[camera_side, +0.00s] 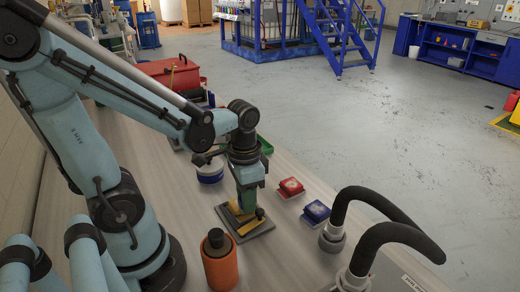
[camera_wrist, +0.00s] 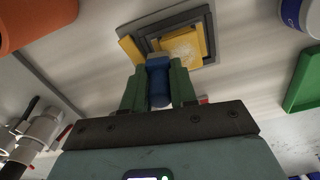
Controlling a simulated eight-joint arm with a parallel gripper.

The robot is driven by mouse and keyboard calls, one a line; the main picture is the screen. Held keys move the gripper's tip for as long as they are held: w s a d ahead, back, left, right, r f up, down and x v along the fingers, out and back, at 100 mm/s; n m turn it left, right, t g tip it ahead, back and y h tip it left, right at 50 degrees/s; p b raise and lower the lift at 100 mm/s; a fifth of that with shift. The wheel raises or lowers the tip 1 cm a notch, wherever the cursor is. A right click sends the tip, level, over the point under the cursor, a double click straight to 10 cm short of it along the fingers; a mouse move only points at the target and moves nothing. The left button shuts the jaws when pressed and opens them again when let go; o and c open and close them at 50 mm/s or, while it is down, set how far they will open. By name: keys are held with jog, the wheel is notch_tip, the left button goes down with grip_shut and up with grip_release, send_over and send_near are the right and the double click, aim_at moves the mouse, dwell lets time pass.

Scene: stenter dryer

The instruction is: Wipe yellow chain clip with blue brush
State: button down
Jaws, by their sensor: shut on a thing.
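My gripper (camera_wrist: 158,92) has green fingers shut on the blue brush (camera_wrist: 158,66); in the side view my gripper (camera_side: 247,208) points down over the grey plate. The yellow chain clip (camera_wrist: 184,45) lies in a dark raised frame on the grey plate (camera_wrist: 147,23), with pale marks on its face. The brush's far end is at the clip's near edge; I cannot tell whether they touch. In the side view, the yellow clip (camera_side: 246,228) shows beneath my gripper, partly covered, and the brush is mostly hidden. Another yellow strip (camera_wrist: 129,49) lies at the frame's left edge.
An orange container (camera_side: 220,270) with a dark top stands close in front of the plate. A blue-and-white round tub (camera_side: 209,173) and a green bin (camera_side: 266,146) are behind. A red box (camera_side: 291,187), blue box (camera_side: 316,212) and black hoses (camera_side: 388,235) are to the right.

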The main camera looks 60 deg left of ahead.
dwell(0.3)
jog(key=shift+r, duration=3)
jog(key=shift+r, duration=1.5)
